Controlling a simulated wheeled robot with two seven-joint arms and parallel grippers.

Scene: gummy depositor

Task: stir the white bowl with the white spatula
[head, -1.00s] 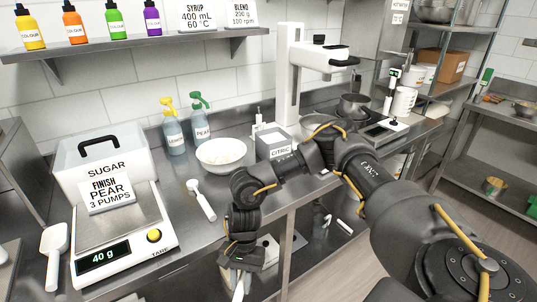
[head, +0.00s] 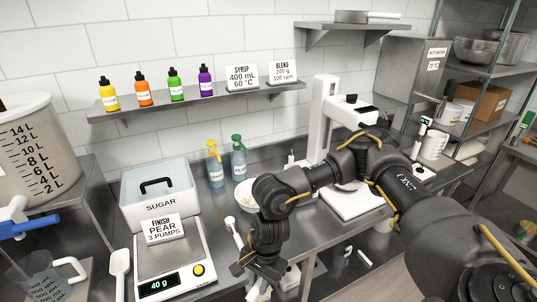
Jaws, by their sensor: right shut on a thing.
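The white bowl (head: 242,197) stands on the steel counter behind my right arm, which hides most of it; its pale contents barely show. My right gripper (head: 258,277) hangs over the front of the counter, pointing down, nearer to me than the bowl and apart from it. It is shut on a slim white thing (head: 256,291), which looks like the white spatula; its lower end is cut off by the frame. My left gripper is not in view.
A scale (head: 172,262) reading 40 g and a sugar bin (head: 158,205) stand left of the bowl. Two pump bottles (head: 215,168) stand behind it. A white stand machine (head: 322,120) rises to the right.

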